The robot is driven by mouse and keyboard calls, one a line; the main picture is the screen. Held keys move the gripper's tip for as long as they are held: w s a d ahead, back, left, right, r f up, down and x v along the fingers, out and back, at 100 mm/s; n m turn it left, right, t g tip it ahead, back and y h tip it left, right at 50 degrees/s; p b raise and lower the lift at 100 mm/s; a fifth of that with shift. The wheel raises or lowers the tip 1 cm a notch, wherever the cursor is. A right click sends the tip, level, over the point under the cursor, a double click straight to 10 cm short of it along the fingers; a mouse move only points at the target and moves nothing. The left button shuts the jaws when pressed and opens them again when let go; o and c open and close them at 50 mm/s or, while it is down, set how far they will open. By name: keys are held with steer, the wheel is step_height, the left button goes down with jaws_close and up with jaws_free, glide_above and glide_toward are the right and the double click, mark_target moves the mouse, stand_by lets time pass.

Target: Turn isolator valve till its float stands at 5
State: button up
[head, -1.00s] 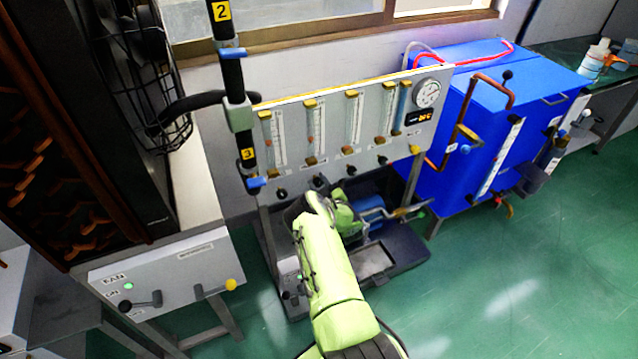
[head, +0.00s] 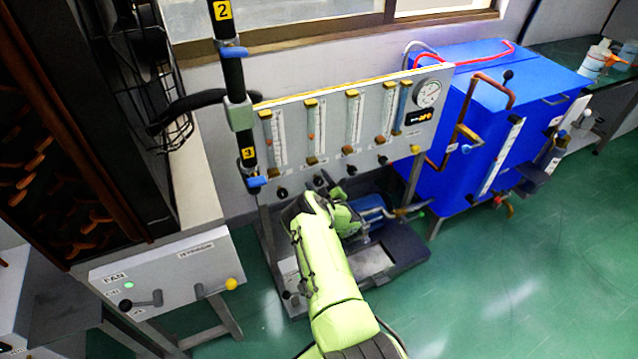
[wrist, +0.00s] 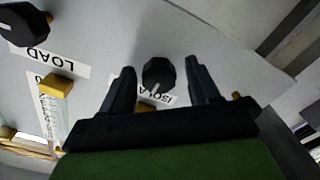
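The isolator valve is a black round knob (wrist: 158,74) with a pale pointer line, on the grey panel in the wrist view. A partly hidden label beginning "ISOLA" lies beside it. My gripper (wrist: 159,66) is open, with one dark finger on each side of the knob and gaps showing on both sides. In the head view my green arm reaches the lower edge of the gauge panel (head: 340,163), and my fingertips are hard to make out. A glass tube (head: 313,128) there shows a small orange float; its scale is too small to read.
A blue cabinet (head: 485,130) with copper pipe stands right of the panel. A lever box (head: 165,270) stands at lower left. The green floor at right is clear.

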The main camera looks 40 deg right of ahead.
steer(key=shift+s+f, duration=0.1)
steer(key=shift+s, duration=0.05)
steer(key=p+v, duration=0.8)
steer(key=v, duration=0.7)
steer(key=shift+s+p, duration=0.25)
steer(key=shift+p, duration=0.1)
steer(key=shift+a, duration=0.15)
